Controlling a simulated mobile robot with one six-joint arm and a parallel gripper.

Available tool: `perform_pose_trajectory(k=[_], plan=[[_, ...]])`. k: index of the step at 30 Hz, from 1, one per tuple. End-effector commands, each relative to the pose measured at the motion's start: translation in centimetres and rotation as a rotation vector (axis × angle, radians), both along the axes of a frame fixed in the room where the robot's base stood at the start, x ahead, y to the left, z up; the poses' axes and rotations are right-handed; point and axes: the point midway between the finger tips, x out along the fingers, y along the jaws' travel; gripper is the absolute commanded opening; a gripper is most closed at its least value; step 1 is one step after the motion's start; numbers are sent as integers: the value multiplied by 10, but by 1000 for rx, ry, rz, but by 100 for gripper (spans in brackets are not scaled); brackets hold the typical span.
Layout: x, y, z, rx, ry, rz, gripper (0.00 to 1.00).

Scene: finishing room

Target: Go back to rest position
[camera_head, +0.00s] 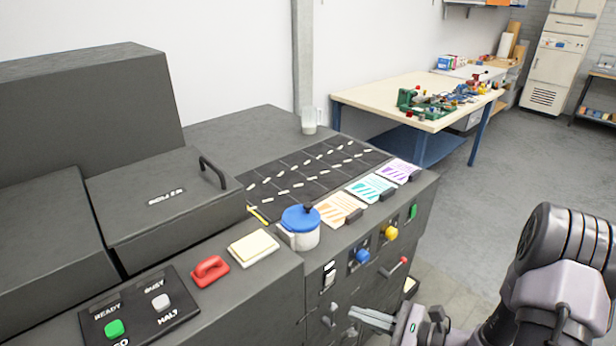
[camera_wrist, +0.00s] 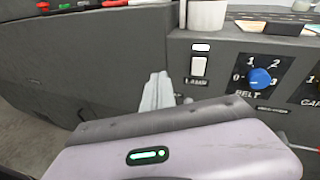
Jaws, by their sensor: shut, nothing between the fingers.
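My gripper (camera_head: 362,316) is in front of the dark machine's front panel, at the lower middle of the head view, with its arm coming in from the lower right. Its pale fingers are together and hold nothing. In the wrist view my gripper (camera_wrist: 157,88) points at the panel, left of and below the white lamp switch (camera_wrist: 198,66). I cannot tell whether the fingertips touch the panel. The blue belt knob (camera_wrist: 261,78) is to the right; it also shows in the head view (camera_head: 362,255).
The dark machine (camera_head: 230,130) fills the left and middle. On its top are a blue-lidded pot (camera_head: 300,222), a red handle (camera_head: 210,270) and printed cards (camera_head: 371,187). A red-tipped lever (camera_head: 396,266) sticks out from the front. A workbench (camera_head: 375,95) stands behind; grey floor (camera_head: 490,165) is clear.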

Motion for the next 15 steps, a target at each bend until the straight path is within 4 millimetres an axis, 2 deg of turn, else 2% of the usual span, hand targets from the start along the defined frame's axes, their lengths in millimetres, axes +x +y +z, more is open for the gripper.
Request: perform_pose_trajectory(k=[1,3,6,10,12,15], plan=[[-10,26,34,-100,-46,152,0],[-37,58,70,-265,-99,368,0],[-83,86,107,-550,-190,635,0],[-133,90,141,-981,-357,868,0],[-149,83,158,-1204,-462,922,0],[-160,71,182,-1456,-601,929,0]])
